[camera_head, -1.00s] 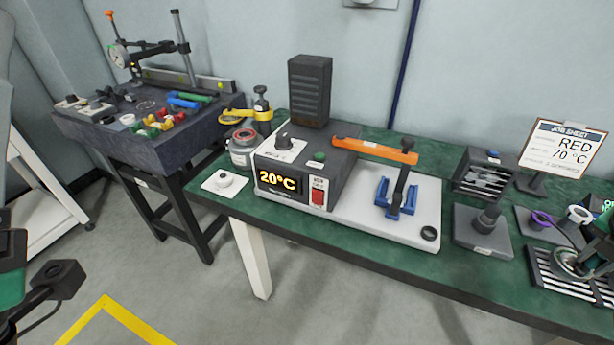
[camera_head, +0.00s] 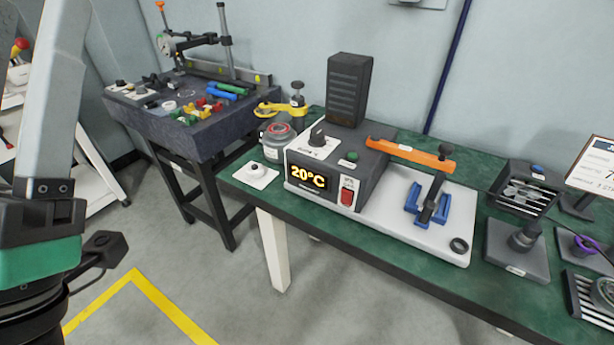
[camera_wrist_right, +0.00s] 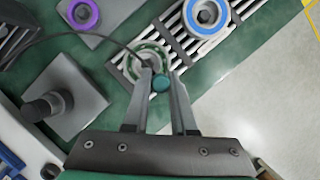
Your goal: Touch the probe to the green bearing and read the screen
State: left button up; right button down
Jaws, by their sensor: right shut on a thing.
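In the right wrist view my right gripper (camera_wrist_right: 160,84) is shut on a small teal-ended probe (camera_wrist_right: 160,83), with a dark cable running off to the left. The probe is over the lower edge of the green bearing (camera_wrist_right: 146,50), a metal ring with green inside, lying on a slatted rack. I cannot tell whether its tip touches the ring. In the head view, the screen (camera_head: 307,177) on the grey heater reads 20°C in yellow digits. My left arm is at the left edge, with its gripper fingers out of frame.
A blue-ringed bearing (camera_wrist_right: 207,14) lies on the rack, and a purple ring (camera_wrist_right: 83,14) sits nearby. A grey block with a dark post (camera_head: 524,238) stands beside the heater base. An orange bar (camera_head: 410,154) spans above the blue cradle. A granite table (camera_head: 190,125) stands at the left.

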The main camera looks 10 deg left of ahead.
jog(key=shift+r+p, duration=2.4)
jog(key=shift+r, duration=0.15)
jog(key=shift+f, duration=0.1)
